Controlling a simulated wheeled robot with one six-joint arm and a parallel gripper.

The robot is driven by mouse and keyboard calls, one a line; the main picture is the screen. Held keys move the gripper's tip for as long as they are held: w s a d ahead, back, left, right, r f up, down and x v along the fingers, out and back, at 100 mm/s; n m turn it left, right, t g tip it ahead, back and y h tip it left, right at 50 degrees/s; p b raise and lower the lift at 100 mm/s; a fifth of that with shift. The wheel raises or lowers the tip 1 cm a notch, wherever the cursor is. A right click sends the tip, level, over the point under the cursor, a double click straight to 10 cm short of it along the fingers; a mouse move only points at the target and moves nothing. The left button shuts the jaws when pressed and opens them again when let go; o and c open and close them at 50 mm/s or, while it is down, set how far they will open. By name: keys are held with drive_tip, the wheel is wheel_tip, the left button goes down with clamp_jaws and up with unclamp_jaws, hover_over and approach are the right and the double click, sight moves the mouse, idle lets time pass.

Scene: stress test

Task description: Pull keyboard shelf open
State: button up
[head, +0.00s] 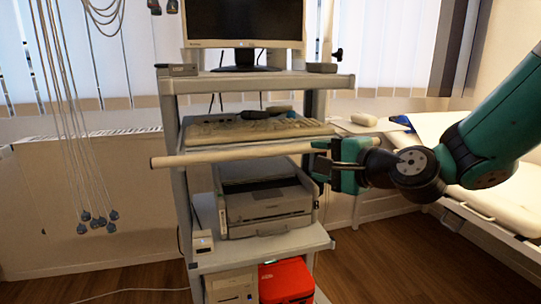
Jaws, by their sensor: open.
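The keyboard shelf (215,156) is the second level of a grey cart, with a long pale rounded bar along its front edge. A beige keyboard (255,129) lies on it, with a dark handset-like object (262,113) behind it. My gripper (322,160) is open at the right end of the bar, with its dark fingers close to it. I cannot tell whether they touch or surround the bar.
A monitor (245,22) stands on the cart's top shelf (255,83). A printer (265,205) sits below the keyboard shelf, and a red box (286,281) lower still. A bed (490,190) is at right, hanging cables (75,130) at left. Floor at front left is clear.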

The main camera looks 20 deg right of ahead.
sight(274, 153)
drive_tip(key=p+x, duration=0.9)
drive_tip(key=x, duration=0.7)
drive_tip(key=shift+w+a+f, duration=0.2)
drive_tip(key=shift+w, duration=0.1)
clamp_jaws()
